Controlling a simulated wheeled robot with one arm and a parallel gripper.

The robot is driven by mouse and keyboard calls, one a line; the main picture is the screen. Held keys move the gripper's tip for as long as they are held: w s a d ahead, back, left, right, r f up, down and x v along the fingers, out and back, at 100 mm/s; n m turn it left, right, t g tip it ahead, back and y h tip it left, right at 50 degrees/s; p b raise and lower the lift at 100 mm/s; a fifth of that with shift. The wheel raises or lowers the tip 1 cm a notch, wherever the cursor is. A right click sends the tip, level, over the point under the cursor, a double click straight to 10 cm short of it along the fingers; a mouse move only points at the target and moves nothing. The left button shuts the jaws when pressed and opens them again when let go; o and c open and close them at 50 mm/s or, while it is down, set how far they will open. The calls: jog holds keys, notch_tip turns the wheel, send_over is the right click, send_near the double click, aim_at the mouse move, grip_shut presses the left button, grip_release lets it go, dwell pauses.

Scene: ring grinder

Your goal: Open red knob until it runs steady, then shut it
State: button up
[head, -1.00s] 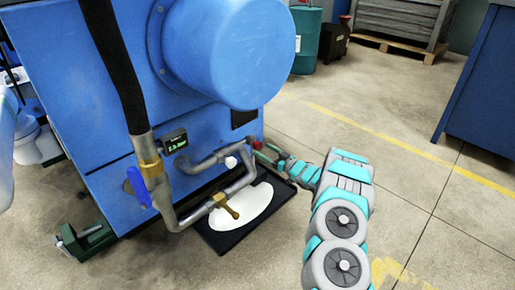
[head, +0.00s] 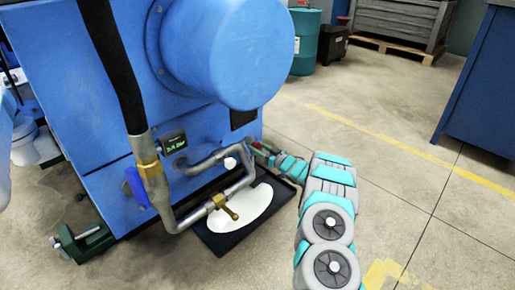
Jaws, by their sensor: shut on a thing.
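The red knob (head: 256,145) is a small red piece at the right lower corner of the blue machine (head: 195,125), and it is mostly hidden by my gripper. My gripper (head: 265,150) reaches in from the right and is shut on the red knob. Its fingers are small and partly hidden, so the knob's turn angle cannot be told. A grey pipe (head: 236,190) runs below, with a brass cock (head: 222,205) over a black tray (head: 216,241). White liquid (head: 258,203) lies in the tray. No stream is clearly visible.
A small display (head: 173,142) with green digits too blurred to read sits above the pipe. A blue lever (head: 136,187) is on the left pipe. A green clamp (head: 82,243) stands at lower left. A teal drum (head: 305,40) stands behind.

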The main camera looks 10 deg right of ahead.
grip_shut()
jog(key=shift+n, duration=0.3)
jog(key=n+p, duration=0.2)
jog(key=n, duration=0.1)
jog(key=n+p, duration=0.1)
jog(key=n, duration=0.4)
jog(key=shift+p, duration=0.3)
jog(key=n, duration=0.6)
jog(key=n+b, duration=0.1)
jog(key=n, duration=0.2)
jog(key=shift+f+n+b, duration=0.15)
jog(key=shift+n+b, duration=0.15)
jog(key=shift+n, duration=0.1)
jog(key=shift+n+b, duration=0.65)
jog(key=shift+n, duration=0.55)
